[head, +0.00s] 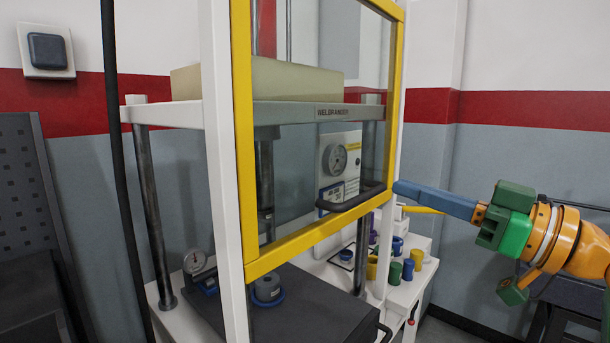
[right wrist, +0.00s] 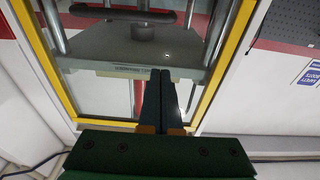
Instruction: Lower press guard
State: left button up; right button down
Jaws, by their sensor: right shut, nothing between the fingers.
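The press guard (head: 243,130) is a clear panel in a yellow frame, set between white uprights at the front of the press. Its lower edge is raised above the dark press bed (head: 315,305). A black bar handle (head: 350,200) sits low on the panel. My right gripper (head: 397,188) is shut and empty, its blue fingers pointing left close to the guard's lower right edge, near the handle's level. Whether they touch the frame cannot be told. The right wrist view shows the closed fingers (right wrist: 161,74) in front of the yellow frame (right wrist: 232,62). My left gripper is not in view.
A dial gauge (head: 195,262) and a grey round part (head: 267,286) are inside the press. Several coloured cylinders stand on the white side bench (head: 408,292). A dark perforated rack (head: 25,190) stands at the left. Open space lies around my right forearm.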

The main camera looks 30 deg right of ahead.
notch_tip(320, 180, up, 2)
jog(key=p, duration=0.8)
send_over(357, 198)
jog(key=s+a, duration=0.2)
jog(key=f, duration=0.5)
jog(key=shift+s+d+b, duration=0.1)
jog(key=shift+s+b, duration=0.2)
jog(key=shift+b, duration=0.1)
notch_tip(357, 198, down, 27)
jog(key=b, duration=2.7)
